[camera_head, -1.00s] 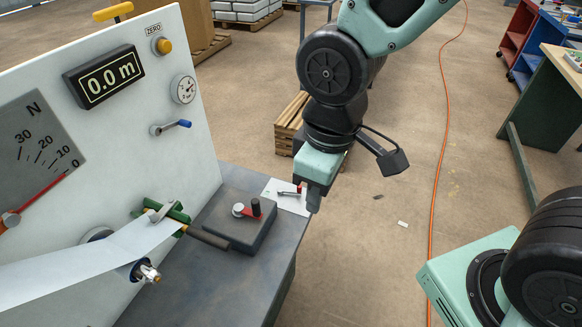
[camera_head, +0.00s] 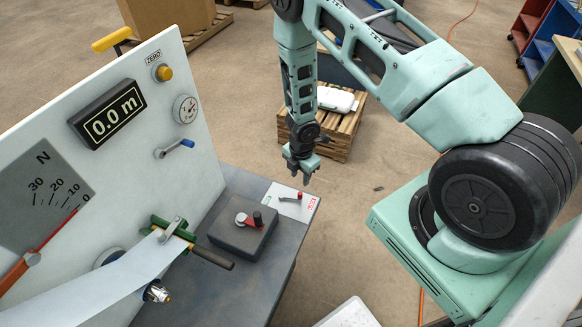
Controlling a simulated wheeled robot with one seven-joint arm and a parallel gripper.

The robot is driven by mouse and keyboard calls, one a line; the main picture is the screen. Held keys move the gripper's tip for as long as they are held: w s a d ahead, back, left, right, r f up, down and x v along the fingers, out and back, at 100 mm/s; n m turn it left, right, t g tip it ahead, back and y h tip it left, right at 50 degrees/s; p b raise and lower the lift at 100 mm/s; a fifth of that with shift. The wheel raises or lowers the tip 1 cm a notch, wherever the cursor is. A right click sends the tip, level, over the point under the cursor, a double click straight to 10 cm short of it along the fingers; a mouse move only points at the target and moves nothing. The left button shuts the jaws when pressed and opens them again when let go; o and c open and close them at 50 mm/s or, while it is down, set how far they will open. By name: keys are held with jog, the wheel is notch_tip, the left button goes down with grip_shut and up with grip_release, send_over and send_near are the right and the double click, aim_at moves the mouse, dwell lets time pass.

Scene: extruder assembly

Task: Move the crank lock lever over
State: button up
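My gripper (camera_head: 303,174) points down above and just behind the plate, apart from the lever. Its fingers look spread, with nothing between them.
A green clamp with a dark handle (camera_head: 212,258) sits over a white strip (camera_head: 100,290). A pallet (camera_head: 340,128) stands behind.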

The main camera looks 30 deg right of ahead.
aim_at(300, 193)
jog(key=shift+s+d+f+b, duration=0.1)
jog(key=shift+f+b, duration=4.5)
jog(key=shift+b, duration=0.15)
jog(key=shift+r, duration=0.1)
jog(key=c, duration=0.6)
jog(key=shift+c, duration=0.2)
